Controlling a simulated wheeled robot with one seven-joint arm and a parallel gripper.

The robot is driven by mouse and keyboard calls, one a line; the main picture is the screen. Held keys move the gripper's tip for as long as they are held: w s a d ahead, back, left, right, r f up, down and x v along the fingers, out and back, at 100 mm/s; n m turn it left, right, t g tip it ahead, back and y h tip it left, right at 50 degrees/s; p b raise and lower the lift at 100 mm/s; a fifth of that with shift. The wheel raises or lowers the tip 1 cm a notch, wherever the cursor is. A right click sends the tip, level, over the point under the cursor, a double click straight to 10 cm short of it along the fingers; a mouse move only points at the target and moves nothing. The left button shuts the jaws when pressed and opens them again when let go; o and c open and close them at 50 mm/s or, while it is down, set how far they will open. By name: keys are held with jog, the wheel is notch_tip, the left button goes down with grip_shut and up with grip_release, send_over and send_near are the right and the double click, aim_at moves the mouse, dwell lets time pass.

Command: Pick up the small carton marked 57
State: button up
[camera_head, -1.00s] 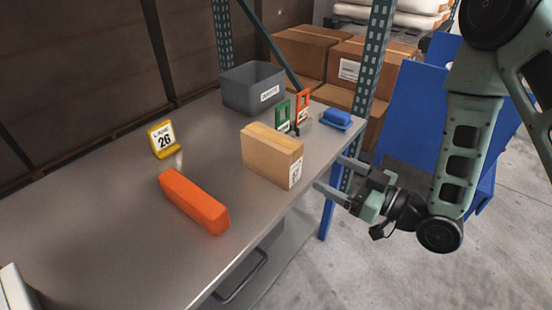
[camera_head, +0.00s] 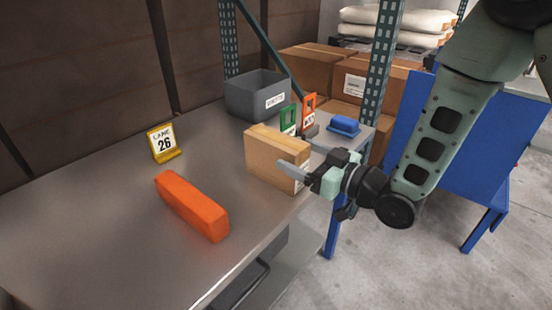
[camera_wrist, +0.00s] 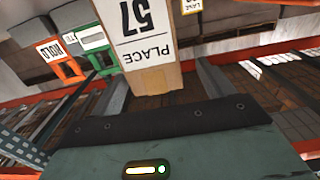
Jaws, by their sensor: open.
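The small carton (camera_head: 268,156) is a tan cardboard box standing on the grey bench near its right edge. In the wrist view the carton (camera_wrist: 160,77) shows a white label reading "PLACE 57", upside down, between my two fingers. My gripper (camera_head: 290,171) is open at the carton's labelled right end in the head view; it also shows in the wrist view (camera_wrist: 163,88). One finger shows in front of the carton's near side. The other finger is mostly hidden in the head view. I cannot tell whether either finger touches the carton.
A green frame (camera_head: 288,119) and an orange frame (camera_head: 309,110) stand just behind the carton, with a blue block (camera_head: 344,125) nearby. A grey bin (camera_head: 255,96) is at the back. An orange bar (camera_head: 191,205) and a yellow lane 26 sign (camera_head: 163,143) are left.

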aim_at(284, 146)
jog(key=shift+w+p+x, duration=0.2)
jog(key=shift+p+x, duration=0.15)
jog(key=shift+x, duration=2.4)
jog(key=shift+d+r, duration=0.1)
jog(key=shift+d, duration=0.05)
jog(key=c, duration=1.4)
